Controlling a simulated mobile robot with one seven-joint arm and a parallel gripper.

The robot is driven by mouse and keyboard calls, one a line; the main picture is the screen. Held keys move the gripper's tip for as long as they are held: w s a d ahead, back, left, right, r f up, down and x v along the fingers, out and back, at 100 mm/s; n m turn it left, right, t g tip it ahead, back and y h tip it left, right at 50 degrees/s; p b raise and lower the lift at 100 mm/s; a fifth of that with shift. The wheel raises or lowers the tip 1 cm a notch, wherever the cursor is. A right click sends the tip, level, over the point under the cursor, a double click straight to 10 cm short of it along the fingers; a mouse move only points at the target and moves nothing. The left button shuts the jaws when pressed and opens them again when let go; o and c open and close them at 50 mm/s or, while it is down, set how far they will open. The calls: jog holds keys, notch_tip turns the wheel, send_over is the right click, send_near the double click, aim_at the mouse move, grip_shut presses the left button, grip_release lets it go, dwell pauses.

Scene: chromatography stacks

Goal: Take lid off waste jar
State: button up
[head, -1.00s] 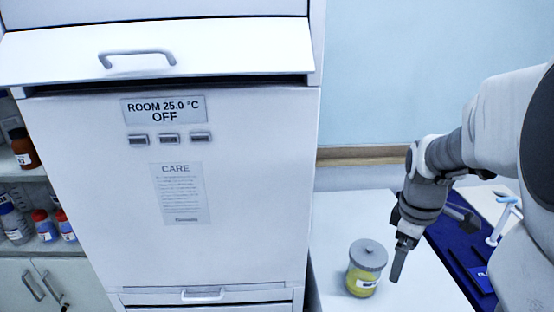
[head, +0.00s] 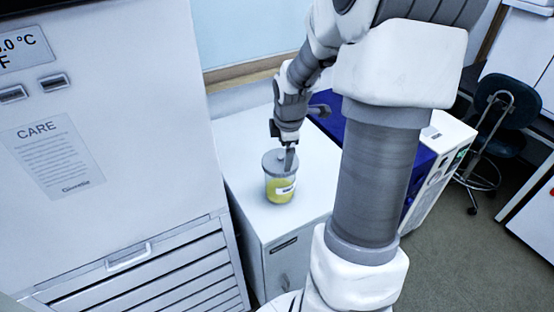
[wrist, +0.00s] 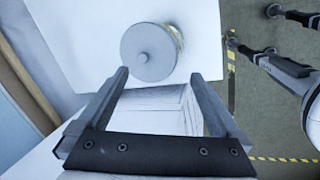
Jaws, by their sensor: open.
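The waste jar (head: 280,188) is a clear jar with yellow contents and a white label, standing upright on a white cabinet top. Its grey round lid (head: 271,160) with a small central knob is on the jar. In the wrist view the lid (wrist: 148,52) shows from above, beyond the fingertips. My gripper (head: 283,158) is at the jar's lid in the head view, pointing down. In the wrist view my gripper (wrist: 163,74) is open with nothing between its fingers. I cannot tell whether a finger touches the lid.
The jar's white cabinet (head: 245,205) has free top around the jar. A tall white unit (head: 130,150) with a CARE notice stands to its left. A blue surface (head: 385,150) lies to the right behind my arm. A chair (head: 500,115) stands farther right.

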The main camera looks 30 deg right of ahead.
aim_at(282, 165)
jog(key=shift+b+x, duration=0.3)
jog(key=shift+x, duration=3.5)
jog(key=shift+w, duration=0.15)
jog(key=c, duration=1.1)
jog(key=shift+r, duration=0.1)
jog(key=shift+r, duration=0.4)
jog(key=r, duration=0.3)
jog(key=shift+s+d+r+p, duration=0.3)
jog(key=shift+r, duration=0.1)
jog(key=s+d+r, duration=0.2)
jog(key=s+d+r+p, duration=0.1)
jog(key=s+d+r, duration=0.1)
jog(key=s, duration=0.1)
jog(key=s+d+r, duration=0.2)
jog(key=s+d, duration=0.1)
jog(key=shift+s+r, duration=0.1)
jog(key=shift+r, duration=0.05)
jog(key=shift+s, duration=0.1)
